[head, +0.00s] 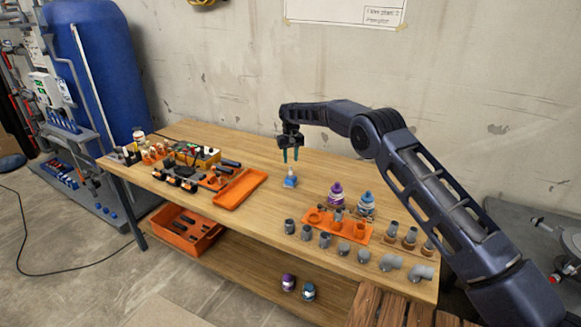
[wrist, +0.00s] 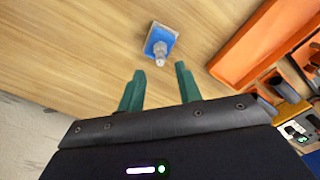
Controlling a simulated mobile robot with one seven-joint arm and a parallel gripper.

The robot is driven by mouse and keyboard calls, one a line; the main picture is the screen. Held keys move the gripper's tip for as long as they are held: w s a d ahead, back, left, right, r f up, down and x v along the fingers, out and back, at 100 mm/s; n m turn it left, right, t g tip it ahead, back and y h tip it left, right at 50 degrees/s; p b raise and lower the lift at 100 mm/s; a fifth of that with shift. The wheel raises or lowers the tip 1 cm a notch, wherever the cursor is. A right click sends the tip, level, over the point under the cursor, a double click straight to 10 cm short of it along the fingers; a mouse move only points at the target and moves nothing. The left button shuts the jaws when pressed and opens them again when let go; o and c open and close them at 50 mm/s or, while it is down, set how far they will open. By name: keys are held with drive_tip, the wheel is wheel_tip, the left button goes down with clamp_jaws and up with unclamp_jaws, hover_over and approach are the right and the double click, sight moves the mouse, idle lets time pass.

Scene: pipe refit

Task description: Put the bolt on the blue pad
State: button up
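The small blue pad (head: 287,183) lies on the wooden workbench, below my gripper; it also shows in the wrist view (wrist: 155,37). A grey bolt (head: 291,174) appears to stand upright on the pad, and in the wrist view the bolt (wrist: 160,54) overlaps the pad's near edge. My gripper (head: 291,159) is above the bolt, pointing down. Its two teal fingers are apart with nothing between them in the wrist view (wrist: 159,71). The gripper does not touch the bolt.
An orange tray (head: 241,189) lies left of the pad, beside tools and a power strip. To the right are purple (head: 336,190) and blue (head: 366,202) bottles, an orange fitting tray (head: 350,236) and several grey pipe fittings. The bench around the pad is clear.

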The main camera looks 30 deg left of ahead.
drive_tip(key=shift+r, duration=2.7)
